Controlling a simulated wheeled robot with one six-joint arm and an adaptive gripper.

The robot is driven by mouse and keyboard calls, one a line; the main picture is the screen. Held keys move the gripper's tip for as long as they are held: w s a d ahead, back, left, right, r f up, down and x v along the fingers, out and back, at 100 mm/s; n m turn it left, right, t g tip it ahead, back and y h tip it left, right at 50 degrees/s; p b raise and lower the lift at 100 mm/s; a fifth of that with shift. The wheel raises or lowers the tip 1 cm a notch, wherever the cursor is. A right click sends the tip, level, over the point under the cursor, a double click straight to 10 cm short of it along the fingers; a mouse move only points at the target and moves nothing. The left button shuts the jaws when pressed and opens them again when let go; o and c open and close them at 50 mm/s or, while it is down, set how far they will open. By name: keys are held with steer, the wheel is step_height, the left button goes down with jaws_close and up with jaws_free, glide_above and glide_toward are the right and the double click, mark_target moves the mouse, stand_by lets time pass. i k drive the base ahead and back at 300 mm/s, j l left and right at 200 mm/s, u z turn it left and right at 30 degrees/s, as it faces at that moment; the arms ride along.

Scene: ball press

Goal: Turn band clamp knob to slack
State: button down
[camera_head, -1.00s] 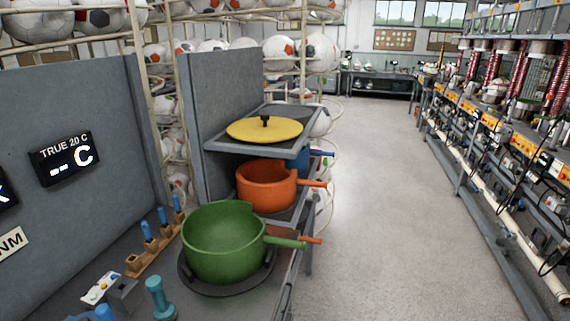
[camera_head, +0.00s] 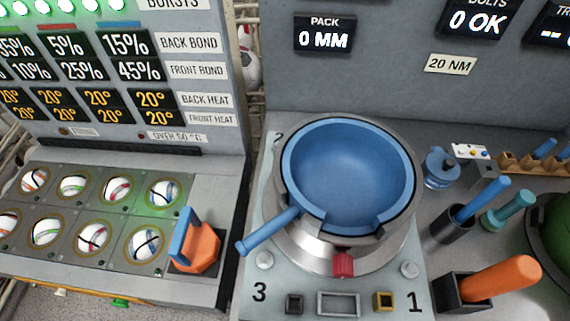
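My gripper is not in view.
The ring stands on a pale plate (camera_head: 275,290) marked 3 and 1. A panel with several balls (camera_head: 92,238) and an orange tool (camera_head: 197,248) lie left. Holders with a blue-handled tool (camera_head: 485,200) and an orange-handled tool (camera_head: 500,277) stand right. A readout wall (camera_head: 400,80) rises behind.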

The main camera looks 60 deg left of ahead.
mark_target(343, 262)
steer(key=u, duration=1.2)
